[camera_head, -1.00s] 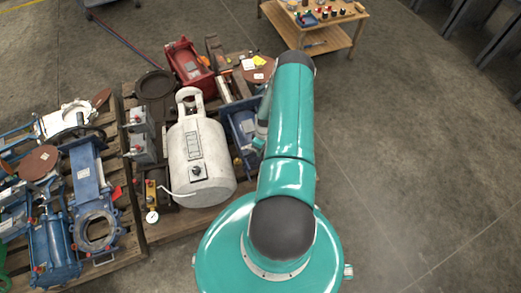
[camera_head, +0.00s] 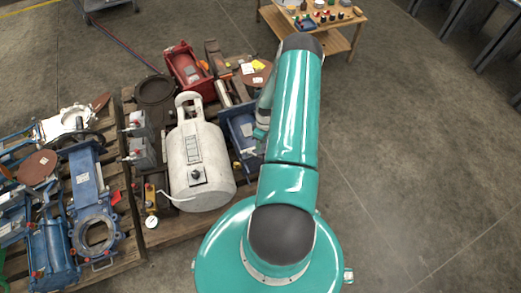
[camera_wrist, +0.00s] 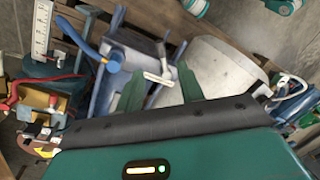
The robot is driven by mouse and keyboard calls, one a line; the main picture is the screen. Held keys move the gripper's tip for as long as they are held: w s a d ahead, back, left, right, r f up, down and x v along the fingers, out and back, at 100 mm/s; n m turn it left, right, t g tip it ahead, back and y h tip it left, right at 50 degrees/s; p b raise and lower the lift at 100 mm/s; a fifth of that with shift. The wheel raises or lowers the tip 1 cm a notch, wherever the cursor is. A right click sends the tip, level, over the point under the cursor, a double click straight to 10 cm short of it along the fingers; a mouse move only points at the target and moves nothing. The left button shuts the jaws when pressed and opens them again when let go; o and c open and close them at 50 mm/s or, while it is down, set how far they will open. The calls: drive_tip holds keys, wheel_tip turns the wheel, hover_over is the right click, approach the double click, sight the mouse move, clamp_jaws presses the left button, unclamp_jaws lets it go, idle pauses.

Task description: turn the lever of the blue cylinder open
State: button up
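The blue cylinder unit (camera_head: 240,130) lies on the pallet right of the white tank, partly hidden by my arm in the head view. In the wrist view its blue body (camera_wrist: 108,88) shows beyond my gripper. A pale T-shaped lever (camera_wrist: 158,77) and a curved blue handle (camera_wrist: 80,38) show there; I cannot tell for sure which is the cylinder's lever. My gripper (camera_wrist: 162,72) has two dark green fingers apart, with the pale T-shaped piece appearing between them. Contact cannot be told. In the head view my gripper is hidden behind my arm.
A white tank (camera_head: 198,165) stands close left of the blue unit. A red machine part (camera_head: 188,68) lies behind it. A second pallet with blue valves (camera_head: 92,205) is at left. A wooden table (camera_head: 320,38) stands at the back. The floor at right is clear.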

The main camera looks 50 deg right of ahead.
drive_tip(key=r, duration=0.4)
drive_tip(key=d+r, duration=0.1)
drive_tip(key=shift+w+r, duration=0.1)
drive_tip(key=shift+r, duration=0.3)
